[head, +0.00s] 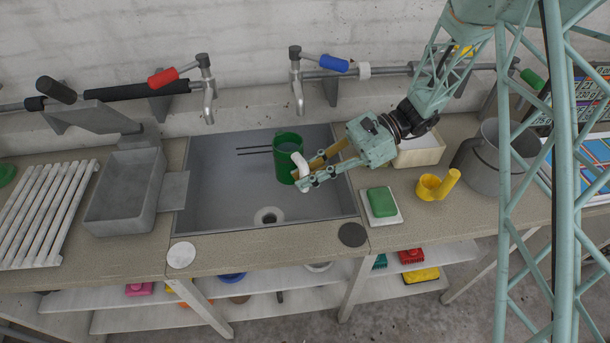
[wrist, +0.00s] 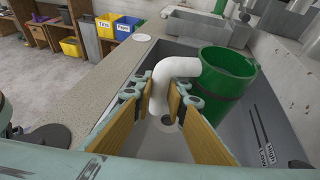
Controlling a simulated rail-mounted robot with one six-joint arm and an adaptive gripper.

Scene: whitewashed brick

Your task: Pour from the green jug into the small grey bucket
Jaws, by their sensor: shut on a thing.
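The green jug (head: 287,170) is upright over the sink basin, its white handle (head: 301,168) facing right. My gripper (head: 304,178) is shut on that handle. In the wrist view, the white handle (wrist: 172,82) is between my fingers (wrist: 165,100), with the green jug (wrist: 228,88) behind it to the right. I cannot tell whether the jug touches the basin floor, nor what is inside it. A grey bucket (head: 486,166) stands on the counter at the right, partly hidden behind my lattice frame.
The grey sink (head: 215,205) has a drain and dark level lines on its back wall. Two taps (head: 297,85) hang above. A green sponge (head: 382,202), a yellow cup (head: 430,187) and a cream tub (head: 420,152) stand right of the sink. A slatted rack (head: 45,215) lies left.

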